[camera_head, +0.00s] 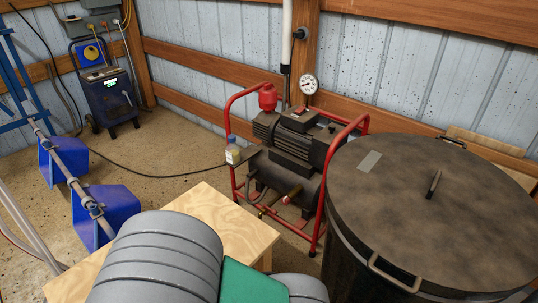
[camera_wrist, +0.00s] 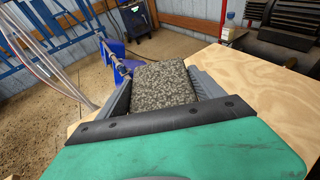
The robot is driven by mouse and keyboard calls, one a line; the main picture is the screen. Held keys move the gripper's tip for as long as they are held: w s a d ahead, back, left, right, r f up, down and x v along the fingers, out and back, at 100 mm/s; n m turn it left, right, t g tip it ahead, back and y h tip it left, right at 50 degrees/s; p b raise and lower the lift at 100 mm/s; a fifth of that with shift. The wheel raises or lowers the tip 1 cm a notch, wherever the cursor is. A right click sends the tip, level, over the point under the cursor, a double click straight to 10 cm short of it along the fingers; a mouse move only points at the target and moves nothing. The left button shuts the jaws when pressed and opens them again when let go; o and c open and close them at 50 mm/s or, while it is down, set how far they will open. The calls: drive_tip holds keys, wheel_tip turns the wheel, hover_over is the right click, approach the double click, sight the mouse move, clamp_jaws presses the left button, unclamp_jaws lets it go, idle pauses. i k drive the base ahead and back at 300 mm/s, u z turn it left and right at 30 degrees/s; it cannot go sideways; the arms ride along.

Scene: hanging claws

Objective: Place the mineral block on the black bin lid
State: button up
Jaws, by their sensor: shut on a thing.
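The mineral block (camera_wrist: 163,88), speckled grey-brown, sits between the two grey fingers of my gripper (camera_wrist: 161,76) in the wrist view. My gripper is shut on it. Whether the block touches the plywood top below is hard to tell. In the head view my grey ribbed arm covers the bottom centre, and the block is hidden there. The black bin lid (camera_head: 425,215) is a wide, round, dusty lid on a dark bin at the right of the head view, apart from my arm. It has a small centre handle and a light patch.
A plywood table (camera_head: 230,222) lies below my arm. A red-framed compressor (camera_head: 295,150) with a gauge stands between the table and the bin. A small bottle (camera_head: 232,151) is by the compressor. Blue claws (camera_head: 105,208) on a bar are at left. A dark-blue machine (camera_head: 107,98) stands behind.

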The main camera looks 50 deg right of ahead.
sight(392, 177)
drive_tip(key=z, duration=0.05)
drive_tip(key=k, duration=0.9)
drive_tip(key=z, duration=0.3)
drive_tip(key=i, duration=0.5)
drive_tip(key=u, duration=0.05)
